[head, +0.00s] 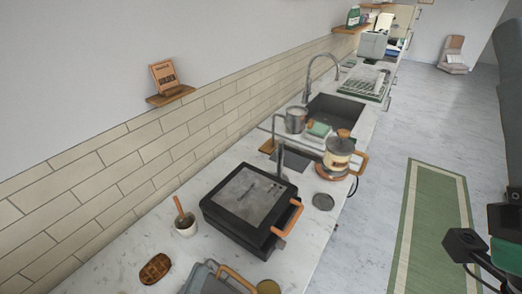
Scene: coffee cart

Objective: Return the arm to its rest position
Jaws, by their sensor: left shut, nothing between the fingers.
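My left gripper (482,250) is at the lower right edge, over the floor and well clear of the counter. Only dark parts of it and a cable show, and the frame edge cuts it off. Its fingertips cannot be made out clearly. It is shut, and no object shows in it. My right gripper is not in view.
A marble counter (331,233) runs along the tiled wall. It holds a black press (249,205) with an orange handle, a glass pot (340,150), a metal pitcher (296,119), a small cup (185,225) and a sink (335,112). A green rug (437,215) lies on the open floor.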

